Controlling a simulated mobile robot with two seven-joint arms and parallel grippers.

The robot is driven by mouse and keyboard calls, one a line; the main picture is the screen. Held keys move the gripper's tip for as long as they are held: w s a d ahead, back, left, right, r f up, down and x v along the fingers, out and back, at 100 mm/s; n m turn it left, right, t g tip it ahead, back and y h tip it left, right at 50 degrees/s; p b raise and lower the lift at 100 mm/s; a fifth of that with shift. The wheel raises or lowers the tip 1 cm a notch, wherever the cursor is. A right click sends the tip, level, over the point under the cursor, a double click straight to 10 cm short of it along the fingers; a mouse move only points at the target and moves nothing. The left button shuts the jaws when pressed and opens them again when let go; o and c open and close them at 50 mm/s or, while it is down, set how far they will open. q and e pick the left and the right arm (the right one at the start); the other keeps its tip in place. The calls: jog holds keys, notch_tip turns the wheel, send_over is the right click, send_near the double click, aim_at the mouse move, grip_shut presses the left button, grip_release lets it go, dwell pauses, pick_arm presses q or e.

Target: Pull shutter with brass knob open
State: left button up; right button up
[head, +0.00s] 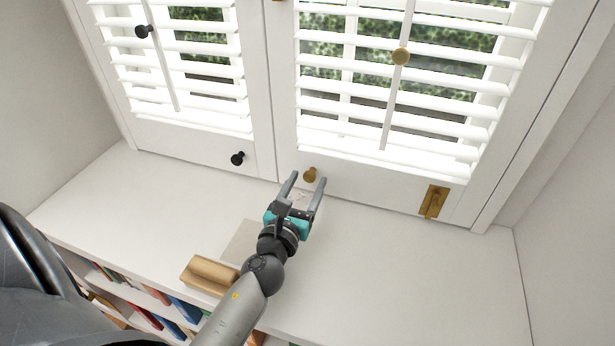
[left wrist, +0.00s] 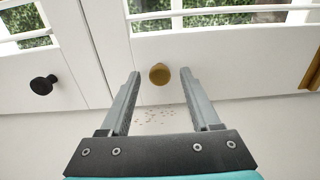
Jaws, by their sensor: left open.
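The right shutter (head: 375,172) is white, with slats and a brass knob (head: 309,174) low on its frame near the middle seam. It looks shut, flush with the left shutter. My left gripper (head: 307,183) is open, its two fingers pointing at the brass knob. In the left wrist view the brass knob (left wrist: 159,74) shows between and just beyond the fingertips (left wrist: 160,73), and no finger visibly touches it. My right gripper is not in view.
The left shutter has a black knob (head: 237,158). A brass latch plate (head: 433,201) sits at the right shutter's lower right. A wooden block (head: 209,275) lies on the white sill (head: 400,280), above shelved books (head: 150,310). The sill's right side is clear.

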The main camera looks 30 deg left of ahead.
pick_arm(q)
jog(key=shift+w+a, duration=0.1)
jog(key=shift+w, duration=0.5)
